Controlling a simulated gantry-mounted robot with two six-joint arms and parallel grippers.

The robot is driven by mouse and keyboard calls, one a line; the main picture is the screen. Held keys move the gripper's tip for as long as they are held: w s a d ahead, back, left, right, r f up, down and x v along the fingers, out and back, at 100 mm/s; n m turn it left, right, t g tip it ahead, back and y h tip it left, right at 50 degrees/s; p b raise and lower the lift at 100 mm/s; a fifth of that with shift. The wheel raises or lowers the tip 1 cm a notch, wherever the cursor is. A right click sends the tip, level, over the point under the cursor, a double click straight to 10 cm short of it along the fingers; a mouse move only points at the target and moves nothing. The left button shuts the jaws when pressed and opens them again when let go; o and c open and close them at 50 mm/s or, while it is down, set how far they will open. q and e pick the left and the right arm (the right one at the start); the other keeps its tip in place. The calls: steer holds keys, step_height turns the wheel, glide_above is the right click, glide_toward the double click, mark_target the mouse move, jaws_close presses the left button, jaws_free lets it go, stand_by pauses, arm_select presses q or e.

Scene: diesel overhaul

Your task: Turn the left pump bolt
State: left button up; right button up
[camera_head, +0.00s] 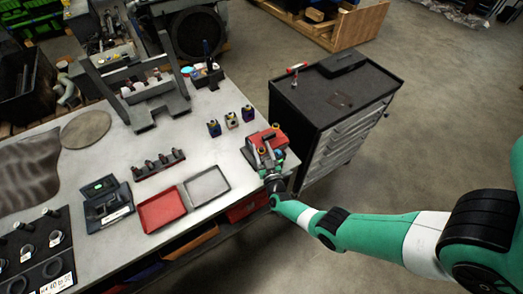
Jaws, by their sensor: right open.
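A small red and dark assembly, which looks like the pump (278,138), sits at the right corner of the grey workbench (215,152). Small yellow-topped parts show on it; I cannot tell which is the left pump bolt. My right arm comes in from the right, and my right gripper (263,156) is open at the near side of the assembly, with its fingers pointing away from me. The gripper hides part of the assembly, and I cannot tell whether it touches a bolt. My left gripper is out of view.
A black tool cabinet (325,92) stands close to the right of the bench corner. A red tray (161,209) and a grey tray (207,186) lie left of my gripper. Several small bottle-like items (232,120) stand behind. Open floor lies to the right.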

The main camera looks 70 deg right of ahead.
jaws_close()
steer(key=shift+w+m+g+h, duration=0.1)
steer(key=shift+m+g+h, duration=0.3)
steer(key=shift+g, duration=0.1)
